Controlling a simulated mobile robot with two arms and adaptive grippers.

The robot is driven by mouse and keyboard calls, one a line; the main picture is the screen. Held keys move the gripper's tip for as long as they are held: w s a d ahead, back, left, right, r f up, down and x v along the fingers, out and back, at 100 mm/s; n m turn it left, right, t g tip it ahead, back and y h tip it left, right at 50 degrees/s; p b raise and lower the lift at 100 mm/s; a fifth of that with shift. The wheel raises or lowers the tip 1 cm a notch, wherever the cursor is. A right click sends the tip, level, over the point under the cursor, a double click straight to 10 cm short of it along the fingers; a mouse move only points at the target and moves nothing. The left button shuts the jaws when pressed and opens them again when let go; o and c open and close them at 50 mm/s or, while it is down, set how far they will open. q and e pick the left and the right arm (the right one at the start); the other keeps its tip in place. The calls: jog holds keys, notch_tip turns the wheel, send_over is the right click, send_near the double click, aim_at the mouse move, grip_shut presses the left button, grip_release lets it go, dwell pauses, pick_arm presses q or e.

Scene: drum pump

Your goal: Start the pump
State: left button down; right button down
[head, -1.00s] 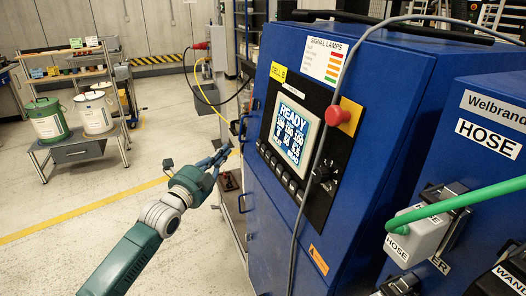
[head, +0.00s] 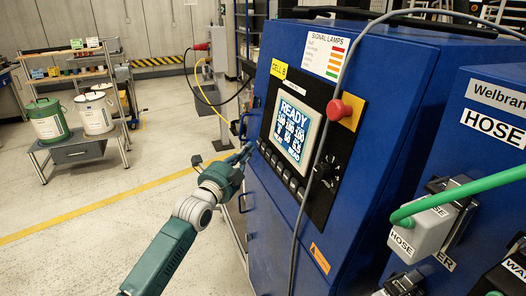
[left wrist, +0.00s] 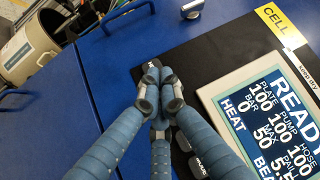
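The blue pump cabinet (head: 410,120) has a black control panel with a lit screen (head: 293,128) reading READY above rows of numbers. The screen also shows in the left wrist view (left wrist: 270,115). A row of dark buttons (head: 284,174) runs under the screen. A red mushroom button (head: 339,112) on yellow and a black rotary knob (head: 327,171) sit to its right. My left gripper (head: 244,154) is at the panel's left edge, by the upper end of the button row. In the left wrist view its fingertips (left wrist: 158,92) are together, empty, hiding part of the row; contact is unclear. My right gripper is out of view.
A grey cable (head: 316,160) hangs across the cabinet front. Hose connectors (head: 422,222) with a green hose stand at right. Blue door handles (head: 243,202) stick out left of the panel. A shelf cart (head: 85,150) with buckets stands at back left. Floor between is clear.

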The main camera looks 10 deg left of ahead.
pick_arm(q)
jog(key=shift+w+d+f, duration=0.1)
jog(key=shift+w+d, duration=0.25)
jog(key=shift+d, duration=0.2)
dwell(1.1)
jog(key=shift+w+d+f, duration=0.1)
jog(key=shift+w+d, duration=0.1)
jog(key=shift+d, duration=0.15)
jog(key=shift+w+d, duration=0.25)
jog(key=shift+d, duration=0.1)
dwell(0.7)
jog(key=shift+a, duration=0.1)
jog(key=shift+s+a, duration=0.5)
jog(key=shift+a, duration=0.05)
jog(key=shift+a+p, duration=0.1)
jog(key=shift+p, duration=0.2)
jog(key=shift+s+a+r+p, duration=0.2)
jog(key=shift+s+a+p, duration=0.1)
jog(key=shift+s+a, duration=0.25)
jog(key=shift+s+a+r+p, duration=0.15)
jog(key=shift+s+a+p, duration=0.25)
jog(key=shift+a, duration=0.4)
jog(key=shift+s+a+r+p, duration=0.25)
jog(key=shift+s+a, duration=0.2)
jog(key=shift+a, duration=0.2)
